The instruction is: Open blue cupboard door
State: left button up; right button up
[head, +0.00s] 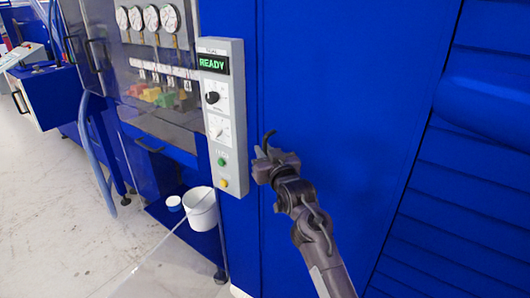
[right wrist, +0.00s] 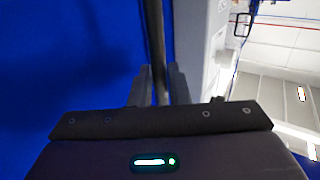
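The blue cupboard door (head: 345,90) is the tall flat panel right of the control box, with a vertical seam along its left side. I cannot tell whether it stands slightly ajar. A dark bar handle (head: 268,136) sits near that seam; its curved upper end shows above my right gripper (head: 265,165). In the right wrist view the handle (right wrist: 156,45) runs between the two fingers of my right gripper (right wrist: 159,85), which lie close against both its sides. The lower part of the handle is hidden by the gripper. My left gripper is not in view.
A grey control box (head: 222,120) reading READY stands just left of the gripper. Further left is a machine with gauges (head: 152,18) and a clear front. A white bucket (head: 202,208) stands below. A ribbed blue panel (head: 480,175) is at right. Floor (head: 50,220) at left is open.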

jog(key=shift+c, duration=1.2)
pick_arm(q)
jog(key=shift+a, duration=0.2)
pick_arm(e)
grip_shut()
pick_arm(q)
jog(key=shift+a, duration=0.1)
